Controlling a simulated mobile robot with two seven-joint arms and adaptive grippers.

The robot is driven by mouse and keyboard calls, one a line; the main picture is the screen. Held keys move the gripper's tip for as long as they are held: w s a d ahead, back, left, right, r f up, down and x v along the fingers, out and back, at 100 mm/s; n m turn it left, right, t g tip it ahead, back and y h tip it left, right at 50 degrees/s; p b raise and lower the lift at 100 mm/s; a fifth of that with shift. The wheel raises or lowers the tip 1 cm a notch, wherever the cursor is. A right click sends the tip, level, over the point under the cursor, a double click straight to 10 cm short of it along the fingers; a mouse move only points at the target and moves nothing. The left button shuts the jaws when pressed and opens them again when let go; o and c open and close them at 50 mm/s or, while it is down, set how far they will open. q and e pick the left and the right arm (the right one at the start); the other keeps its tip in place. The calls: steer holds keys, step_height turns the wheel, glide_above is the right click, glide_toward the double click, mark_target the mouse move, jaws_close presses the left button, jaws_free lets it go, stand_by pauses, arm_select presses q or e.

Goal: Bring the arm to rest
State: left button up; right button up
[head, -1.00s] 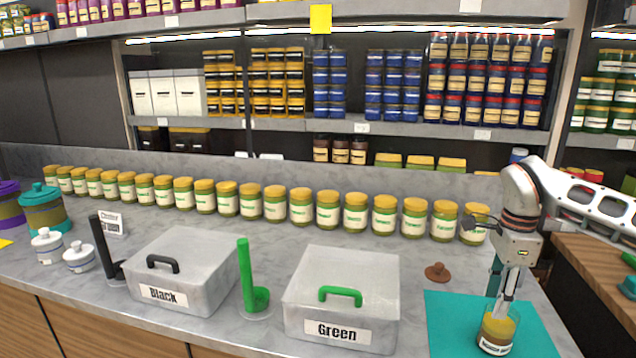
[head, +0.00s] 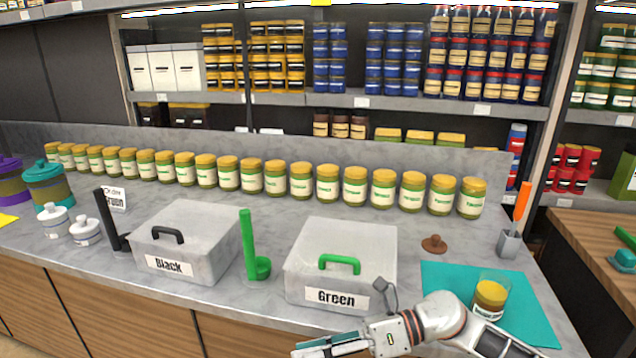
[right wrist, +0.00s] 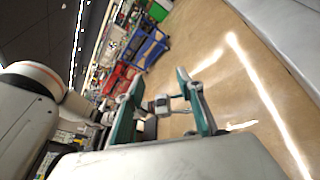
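My right arm comes in from the lower right of the head view. Its gripper (head: 325,346) hangs in front of the counter's front edge, below the Green box, and is partly cut off by the frame. In the right wrist view the two teal-lined fingers (right wrist: 160,80) stand apart with nothing between them. A glass jar (head: 489,297) with yellow and brown contents stands upright on the teal mat (head: 445,280), apart from the gripper. My left gripper is not in view.
The Green box (head: 345,250), the Black box (head: 190,240), a green ladle (head: 247,240) and a brown knobbed lid (head: 434,244) are on the counter. A row of jars (head: 300,180) lines the back. The wrist view shows open floor (right wrist: 235,90) and a blue cart (right wrist: 150,48).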

steer(key=w+d+f+m+t+h, duration=0.2)
steer(key=d+f+m+t, duration=0.15)
steer(key=m+t, duration=0.8)
steer(key=w+d+f+m+t+h, duration=0.25)
steer(key=d+m+t, duration=0.3)
steer(key=m, duration=1.15)
steer(key=s+d+f+m+g+h, duration=0.1)
steer(key=s+d+f+m+h, duration=0.2)
steer(key=f, duration=0.4)
steer(key=s+d+f+m+g+h, duration=0.2)
steer(key=s+d+f+m+h, duration=0.1)
steer(key=s+d+f+m, duration=0.3)
steer(key=s+d+f+m+g+h, duration=0.1)
steer(key=s+d+f+m+h, duration=0.2)
steer(key=s+d+f+m, duration=0.2)
steer(key=s+f, duration=0.3)
steer(key=f, duration=0.2)
steer(key=shift+f+g, duration=0.2)
steer(key=shift+g, duration=0.2)
